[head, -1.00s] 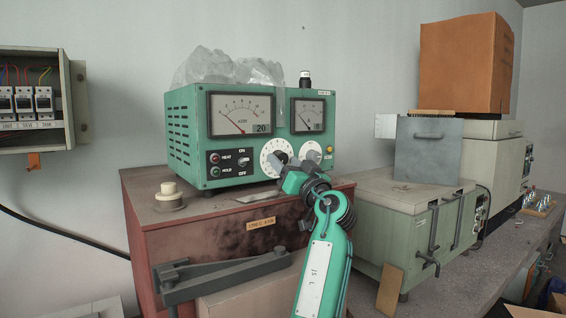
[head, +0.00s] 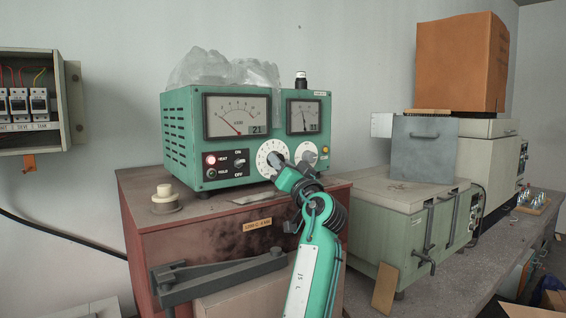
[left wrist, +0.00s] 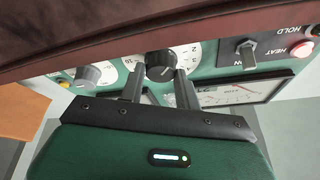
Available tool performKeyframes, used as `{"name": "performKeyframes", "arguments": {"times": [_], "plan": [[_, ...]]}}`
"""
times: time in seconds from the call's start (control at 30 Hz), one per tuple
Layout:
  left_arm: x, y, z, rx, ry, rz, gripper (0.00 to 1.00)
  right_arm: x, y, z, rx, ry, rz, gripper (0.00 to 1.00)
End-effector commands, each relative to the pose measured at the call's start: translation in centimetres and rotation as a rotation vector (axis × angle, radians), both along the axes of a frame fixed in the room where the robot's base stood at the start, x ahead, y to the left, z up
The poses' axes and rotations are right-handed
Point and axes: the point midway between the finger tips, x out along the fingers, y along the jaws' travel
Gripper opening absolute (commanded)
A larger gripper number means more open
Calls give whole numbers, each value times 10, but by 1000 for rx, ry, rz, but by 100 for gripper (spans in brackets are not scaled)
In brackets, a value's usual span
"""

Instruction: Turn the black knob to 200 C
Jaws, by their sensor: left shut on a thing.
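The green control unit (head: 250,181) stands on a red-brown box. The black knob (left wrist: 161,65) sits on a white numbered dial (head: 263,151) on its front, below and between two meters. My left gripper (left wrist: 158,86) is shut on the knob, one finger on each side. In the head view my left gripper (head: 280,168) covers much of the knob, so its exact setting cannot be read. The left meter (head: 238,108) shows 21 in its small window. The red HEAT lamp (head: 210,160) is lit. My right gripper is not in view.
A second, grey knob (left wrist: 95,76) sits beside the black one. A toggle switch (head: 239,162) is on the left of the panel. A clear plastic bag (head: 215,68) lies on top of the unit. A pale green oven (head: 392,215) stands to the right.

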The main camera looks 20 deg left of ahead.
Motion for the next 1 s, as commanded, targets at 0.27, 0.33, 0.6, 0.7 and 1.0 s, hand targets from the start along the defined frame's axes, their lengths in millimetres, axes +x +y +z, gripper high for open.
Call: {"name": "performKeyframes", "arguments": {"times": [0.27, 0.33, 0.6, 0.7, 1.0], "plan": [[-2, 2, 7, 152, 196, -1, 10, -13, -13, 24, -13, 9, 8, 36], [-2, 2, 7, 189, 245, -1, 10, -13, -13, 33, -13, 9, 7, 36], [-3, 2, 7, 307, 393, 1, 10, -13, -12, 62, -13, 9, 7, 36], [-3, 2, 6, 337, 433, 0, 10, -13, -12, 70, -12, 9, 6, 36], [-3, 3, 4, 385, 492, 2, 10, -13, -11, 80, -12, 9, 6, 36]]}}
